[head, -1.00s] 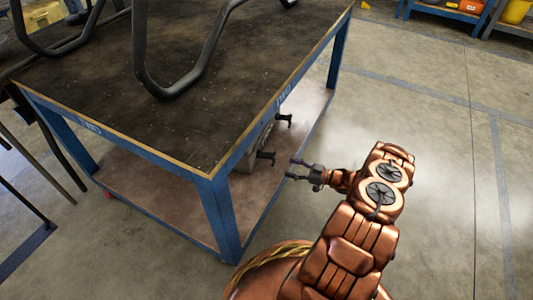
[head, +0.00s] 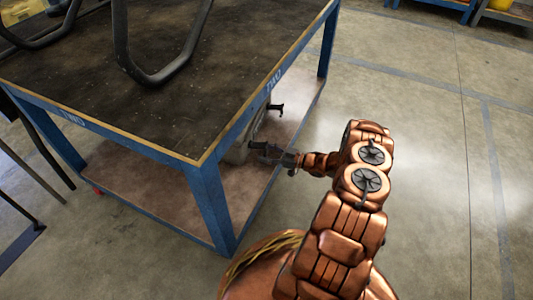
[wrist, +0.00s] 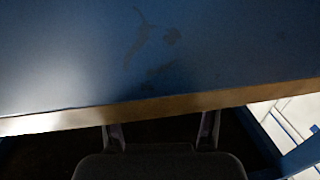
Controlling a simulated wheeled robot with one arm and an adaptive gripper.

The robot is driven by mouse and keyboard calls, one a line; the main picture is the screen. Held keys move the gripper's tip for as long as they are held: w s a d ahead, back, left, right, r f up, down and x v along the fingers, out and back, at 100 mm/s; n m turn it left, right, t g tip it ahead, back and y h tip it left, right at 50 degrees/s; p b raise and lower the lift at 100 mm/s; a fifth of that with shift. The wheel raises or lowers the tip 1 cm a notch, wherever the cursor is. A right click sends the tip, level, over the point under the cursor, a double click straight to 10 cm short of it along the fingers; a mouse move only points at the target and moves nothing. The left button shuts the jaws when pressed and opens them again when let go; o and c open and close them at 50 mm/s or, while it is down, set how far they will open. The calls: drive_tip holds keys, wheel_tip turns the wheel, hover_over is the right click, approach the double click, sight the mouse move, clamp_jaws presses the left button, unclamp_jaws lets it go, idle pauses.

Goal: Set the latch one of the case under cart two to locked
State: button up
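Cart two (head: 140,150) is a blue-framed cart with a worn dark top and "TWO" on its rails. A greyish case (head: 238,152) stands on its lower shelf, mostly hidden by the top and corner leg. Two black latches stick out of it: a nearer one (head: 257,145) and a farther one (head: 276,107). I cannot tell which is latch one. My gripper (head: 268,155) is at the nearer latch; whether it touches it is unclear. In the wrist view my gripper (wrist: 162,132) shows its fingers wide apart, with no latch clearly visible between them.
The cart's blue side and tan edge (wrist: 160,108) fill much of the wrist view, close to my gripper. The blue corner leg (head: 212,205) stands left of my arm. A bent black tube frame (head: 150,75) lies on the top. The floor at right is clear.

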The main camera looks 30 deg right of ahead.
clamp_jaws()
idle(0.3)
drive_tip(key=shift+r, duration=0.15)
